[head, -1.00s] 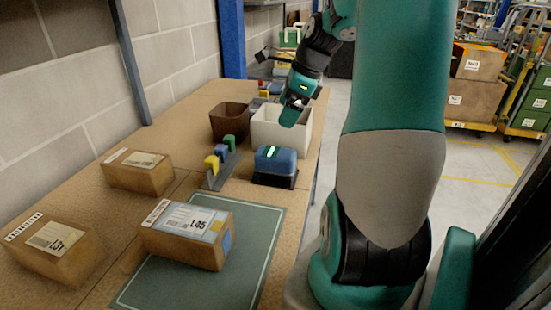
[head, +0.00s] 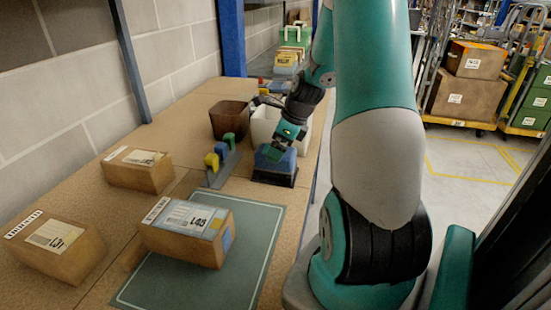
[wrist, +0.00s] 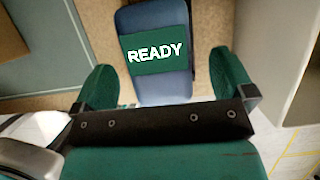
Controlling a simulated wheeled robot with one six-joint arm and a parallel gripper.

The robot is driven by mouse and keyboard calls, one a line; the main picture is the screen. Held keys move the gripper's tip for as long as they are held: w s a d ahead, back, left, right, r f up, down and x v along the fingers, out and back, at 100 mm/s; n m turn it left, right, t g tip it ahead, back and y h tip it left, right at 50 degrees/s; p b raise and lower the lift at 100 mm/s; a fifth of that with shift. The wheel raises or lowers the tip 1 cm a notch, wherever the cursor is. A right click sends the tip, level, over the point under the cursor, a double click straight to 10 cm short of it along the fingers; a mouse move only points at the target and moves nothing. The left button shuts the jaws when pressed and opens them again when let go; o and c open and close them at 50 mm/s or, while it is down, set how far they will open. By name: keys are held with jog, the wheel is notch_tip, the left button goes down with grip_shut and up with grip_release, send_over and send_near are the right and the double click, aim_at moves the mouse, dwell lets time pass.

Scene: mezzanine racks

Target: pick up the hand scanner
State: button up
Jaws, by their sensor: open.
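The blue device (head: 279,167) with a green screen sits on a dark base near the right edge of the bench, and it appears to be the hand scanner. In the wrist view its blue body (wrist: 164,88) and its READY screen lie between my fingers. My gripper (head: 279,150) is just above it in the head view and hides part of its top. In the wrist view my gripper (wrist: 163,80) is open, with one teal finger on each side of the device and a gap at both sides. I cannot tell how far the fingertips are above it.
A small rack (head: 220,165) with yellow, blue and green pieces stands just left of the device. A white bin (head: 264,124) and a brown bin (head: 229,118) are behind. A labelled carton (head: 185,235) lies on the green mat (head: 215,275) in front.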

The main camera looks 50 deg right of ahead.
jog(key=shift+x, duration=2.05)
jog(key=shift+a, duration=0.15)
jog(key=shift+f, duration=0.1)
jog(key=shift+c, duration=0.2)
jog(key=c, duration=1.1)
